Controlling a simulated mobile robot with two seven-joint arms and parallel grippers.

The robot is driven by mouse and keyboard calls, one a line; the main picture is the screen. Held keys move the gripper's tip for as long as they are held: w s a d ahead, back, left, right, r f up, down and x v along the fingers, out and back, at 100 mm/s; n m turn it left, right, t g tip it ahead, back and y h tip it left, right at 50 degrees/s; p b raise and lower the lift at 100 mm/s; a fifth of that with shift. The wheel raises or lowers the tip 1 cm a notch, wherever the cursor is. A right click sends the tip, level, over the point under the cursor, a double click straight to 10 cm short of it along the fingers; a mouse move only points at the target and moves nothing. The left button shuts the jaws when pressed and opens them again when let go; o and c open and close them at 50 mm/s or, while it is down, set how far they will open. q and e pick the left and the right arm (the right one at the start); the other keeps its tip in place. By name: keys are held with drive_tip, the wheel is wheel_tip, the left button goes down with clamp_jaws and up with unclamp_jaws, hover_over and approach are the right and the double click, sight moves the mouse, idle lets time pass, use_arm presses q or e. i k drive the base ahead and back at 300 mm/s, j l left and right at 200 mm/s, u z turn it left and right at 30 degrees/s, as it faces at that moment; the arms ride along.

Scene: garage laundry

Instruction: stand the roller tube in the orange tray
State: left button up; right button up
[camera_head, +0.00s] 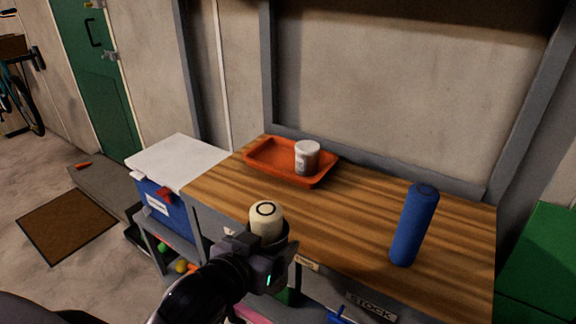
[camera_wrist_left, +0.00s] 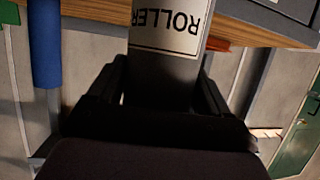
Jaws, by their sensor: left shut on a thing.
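My left gripper (camera_head: 266,245) is shut on the roller tube (camera_head: 267,219), a cream cylinder with a dark ring on its top end. It is held in front of the bench's front edge. In the left wrist view the roller tube (camera_wrist_left: 168,30) shows a white label reading "ROLLER" upside down, between the fingers of my gripper (camera_wrist_left: 165,95). The orange tray (camera_head: 262,168) lies on the bench at the back left, beyond the gripper. A white can-like container (camera_head: 307,158) stands in its right part; the tray's left part is bare. My right gripper is not in view.
A blue cylinder (camera_head: 413,226) stands upright on the right of the wooden bench (camera_head: 340,215). The bench middle is clear. A blue cooler with a white lid (camera_head: 178,160) is left of the bench. A wall and grey posts rise behind. A green box (camera_head: 545,255) is at right.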

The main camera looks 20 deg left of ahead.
sight(275, 158)
drive_tip(key=j+z, duration=0.1)
drive_tip(key=j, duration=0.35)
drive_tip(key=j+z, duration=0.15)
drive_tip(key=j, duration=0.35)
drive_tip(key=k+j+z, duration=0.1)
drive_tip(key=j, duration=0.35)
drive_tip(key=k+j+z, duration=0.1)
drive_tip(key=j, duration=0.35)
drive_tip(key=k+j+z, duration=0.15)
drive_tip(key=j, duration=0.3)
drive_tip(key=j+z, duration=0.1)
drive_tip(key=j, duration=0.3)
drive_tip(key=k, duration=0.05)
